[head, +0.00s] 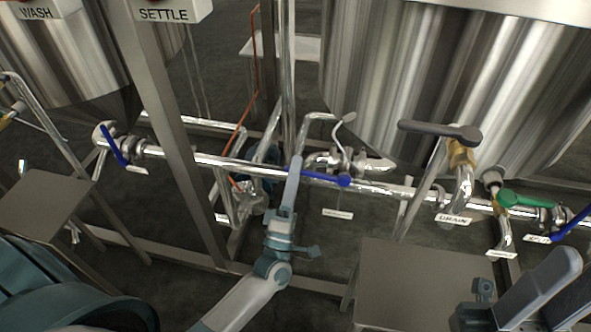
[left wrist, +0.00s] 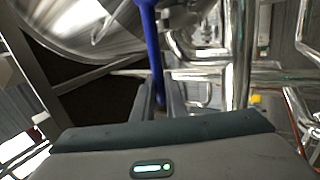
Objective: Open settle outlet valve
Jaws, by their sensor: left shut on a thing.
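A long blue valve handle (head: 325,179) lies along the steel pipe in the middle of the head view. Its round blue end sits near a valve body (head: 342,160), and a small label (head: 337,213) below is too small to read. My left gripper (head: 294,172) is shut on this blue handle from the front. In the left wrist view the blue handle (left wrist: 153,45) runs down between the fingers of my left gripper (left wrist: 160,100). My right gripper (head: 540,290) is at the lower right, apart from the valves; its finger gap is unclear.
Another blue handle (head: 114,146) is at the left pipe end. A dark handle (head: 440,131) stands above the DRAIN label (head: 453,220), with a green handle (head: 528,199) to its right. A post (head: 170,120) and flat grey plates (head: 425,280) stand nearby. The SETTLE sign (head: 165,14) hangs above.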

